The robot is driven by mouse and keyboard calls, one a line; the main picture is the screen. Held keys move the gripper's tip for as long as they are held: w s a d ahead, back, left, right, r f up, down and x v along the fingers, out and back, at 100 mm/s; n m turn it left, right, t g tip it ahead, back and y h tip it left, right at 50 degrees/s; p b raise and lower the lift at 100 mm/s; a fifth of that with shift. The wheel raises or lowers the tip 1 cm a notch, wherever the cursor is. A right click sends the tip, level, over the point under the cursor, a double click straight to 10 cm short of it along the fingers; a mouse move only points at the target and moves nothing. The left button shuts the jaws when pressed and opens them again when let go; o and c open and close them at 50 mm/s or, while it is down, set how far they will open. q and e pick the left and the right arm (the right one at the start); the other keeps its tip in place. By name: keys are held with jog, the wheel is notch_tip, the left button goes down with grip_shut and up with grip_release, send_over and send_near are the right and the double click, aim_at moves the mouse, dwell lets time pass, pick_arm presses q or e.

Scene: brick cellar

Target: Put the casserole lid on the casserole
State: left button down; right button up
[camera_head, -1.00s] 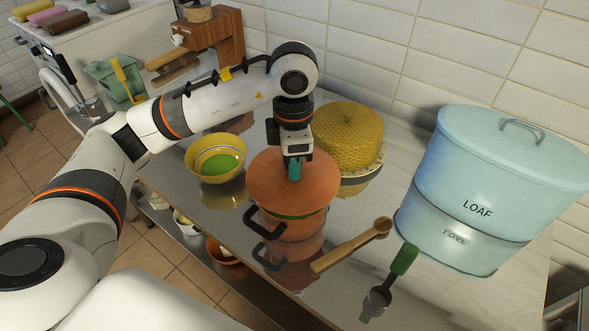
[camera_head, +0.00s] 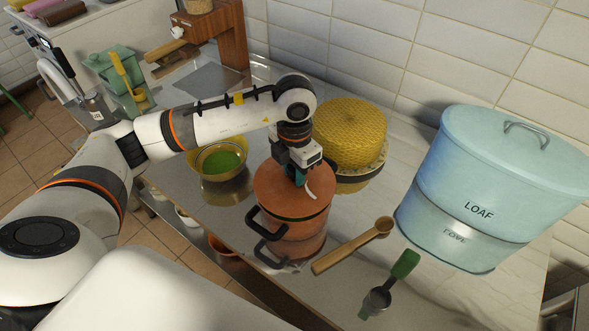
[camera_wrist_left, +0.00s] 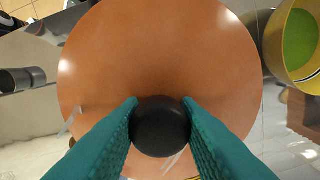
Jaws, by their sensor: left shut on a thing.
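The casserole (camera_head: 292,228) is a terracotta pot with black handles, standing on the shiny counter. The round terracotta casserole lid (camera_head: 270,190) lies over its top, looking level and close to the rim; I cannot tell whether it is fully seated. My left gripper (camera_head: 300,177) is above the lid, its teal fingers shut on the black knob. In the left wrist view, the knob (camera_wrist_left: 160,126) sits between the fingers and the lid (camera_wrist_left: 160,55) hides the pot. My right gripper is not in view.
A yellow bowl with green contents (camera_head: 222,160) stands left of the casserole. A wooden spoon (camera_head: 350,247) and a green-handled scoop (camera_head: 390,282) lie in front. A blue loaf bin (camera_head: 500,185) stands at right.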

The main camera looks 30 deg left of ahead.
pick_arm(q)
jog(key=shift+f, duration=0.5)
jog(key=shift+f+b, duration=0.65)
jog(key=shift+b, duration=0.1)
jog(key=c, duration=1.1)
grip_release()
jog(key=shift+r, duration=0.1)
jog(key=shift+r, duration=0.1)
